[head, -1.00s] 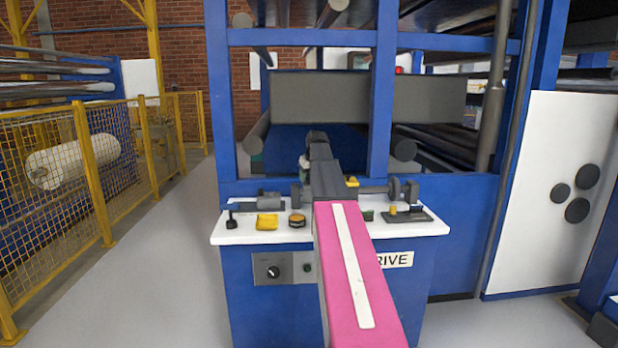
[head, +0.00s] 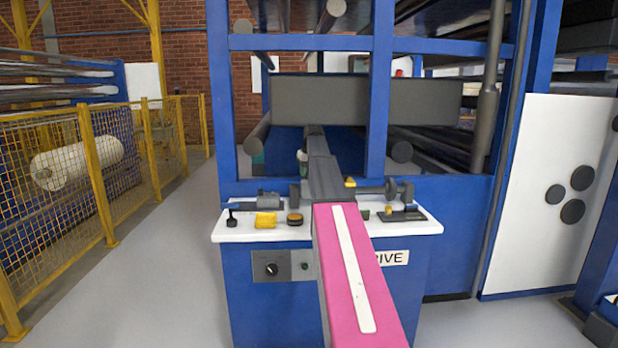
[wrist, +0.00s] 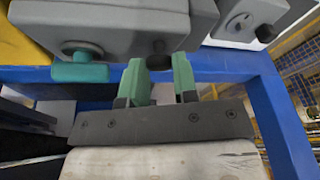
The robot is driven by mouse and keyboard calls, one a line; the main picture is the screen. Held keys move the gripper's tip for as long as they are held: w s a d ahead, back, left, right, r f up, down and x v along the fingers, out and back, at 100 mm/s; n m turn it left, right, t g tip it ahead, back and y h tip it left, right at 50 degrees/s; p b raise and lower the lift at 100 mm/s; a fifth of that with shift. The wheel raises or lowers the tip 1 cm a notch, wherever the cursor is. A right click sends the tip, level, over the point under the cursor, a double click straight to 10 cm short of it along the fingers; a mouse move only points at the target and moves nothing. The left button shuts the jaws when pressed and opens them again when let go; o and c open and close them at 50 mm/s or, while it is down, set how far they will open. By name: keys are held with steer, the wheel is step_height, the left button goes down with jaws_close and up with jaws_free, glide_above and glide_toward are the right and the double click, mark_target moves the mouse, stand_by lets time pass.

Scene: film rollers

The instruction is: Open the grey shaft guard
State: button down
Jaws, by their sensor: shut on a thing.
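The grey shaft guard (head: 345,101) appears to be the long grey box behind the blue uprights in the head view. My arm reaches over the table, and my gripper (head: 315,130) is at its lower edge, mostly hidden by my own arm. In the wrist view, the green fingers of my gripper (wrist: 163,84) are on either side of a short dark knob (wrist: 157,56) on a grey housing (wrist: 110,22). The fingers are closed on it; the exact contact is hard to see.
A teal handle (wrist: 80,71) sits left of the fingers. Blue uprights (head: 379,100) stand close beside my arm. Small tools, including a yellow block (head: 266,219), lie on the white table (head: 240,235). A yellow fence (head: 98,180) runs along the left; the grey floor between is clear.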

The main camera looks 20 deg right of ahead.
steer(key=shift+w+d+r, duration=0.15)
steer(key=shift+w+r, duration=0.15)
steer(key=shift+w, duration=0.25)
steer(key=shift+w+d+r, duration=0.15)
steer(key=shift+w+r, duration=0.15)
steer(key=shift+w, duration=0.2)
steer(key=shift+w+d+r, duration=0.2)
steer(key=shift+w, duration=0.35)
steer(key=shift+w+d+r, duration=0.15)
steer(key=shift+w, duration=0.35)
steer(key=shift+w+d+f, duration=0.1)
steer(key=shift+w+d, duration=0.1)
steer(key=shift+w, duration=0.4)
steer(key=shift+w+d+r, duration=0.1)
steer(key=shift+w+d, duration=0.15)
steer(key=shift+w, duration=0.4)
steer(key=shift+w+d+f, duration=0.1)
steer(key=shift+w+d, duration=0.1)
steer(key=shift+w, duration=0.4)
steer(key=shift+d, duration=0.1)
steer(key=c, duration=1)
jaws_free()
steer(key=shift+d, duration=0.1)
steer(key=shift+o, duration=0.5)
